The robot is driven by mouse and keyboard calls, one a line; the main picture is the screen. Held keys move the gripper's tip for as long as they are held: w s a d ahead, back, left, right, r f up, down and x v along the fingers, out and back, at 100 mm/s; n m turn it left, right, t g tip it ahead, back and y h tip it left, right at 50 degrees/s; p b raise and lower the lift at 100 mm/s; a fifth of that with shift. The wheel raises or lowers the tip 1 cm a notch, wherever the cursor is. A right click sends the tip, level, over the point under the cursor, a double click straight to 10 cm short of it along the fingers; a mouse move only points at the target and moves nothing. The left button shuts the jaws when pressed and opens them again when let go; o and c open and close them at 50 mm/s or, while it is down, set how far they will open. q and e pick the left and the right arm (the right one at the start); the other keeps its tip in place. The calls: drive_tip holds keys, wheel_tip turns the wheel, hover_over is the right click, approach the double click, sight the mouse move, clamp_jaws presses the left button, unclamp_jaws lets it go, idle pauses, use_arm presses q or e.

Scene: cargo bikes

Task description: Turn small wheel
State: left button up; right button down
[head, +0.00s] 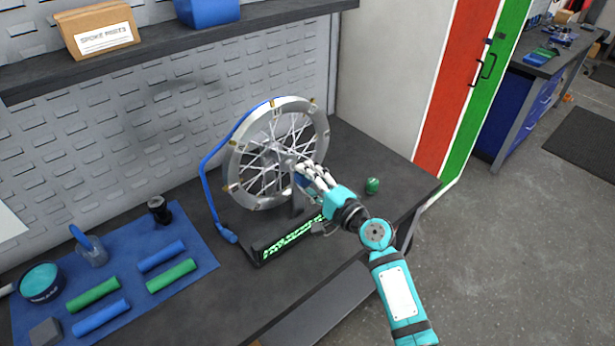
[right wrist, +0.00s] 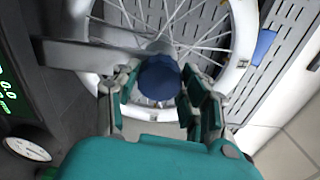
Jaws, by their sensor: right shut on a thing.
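The small wheel (head: 235,160) is a silver-rimmed spoked wheel, upright in a dark stand on the workbench in the head view. Its pale rim and spokes also show in the right wrist view (right wrist: 243,60). A round dark blue knob (right wrist: 158,78) sits at the wheel's hub, facing my wrist camera. My right gripper (head: 303,177) is at the hub, its fingers on both sides of the knob and shut on it. The gripper hides part of the hub in the head view. My left gripper is not in view.
A green-lit display (head: 290,238) lies along the stand's base. A blue curved tube (head: 205,180) stands left of the wheel. A small green object (head: 372,185) lies to the right. A blue mat (head: 205,245) with several cylinders and a cup (head: 40,282) lies at left.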

drive_tip(key=shift+m, duration=0.4)
drive_tip(key=c, duration=0.7)
unclamp_jaws()
drive_tip(key=v, duration=1.2)
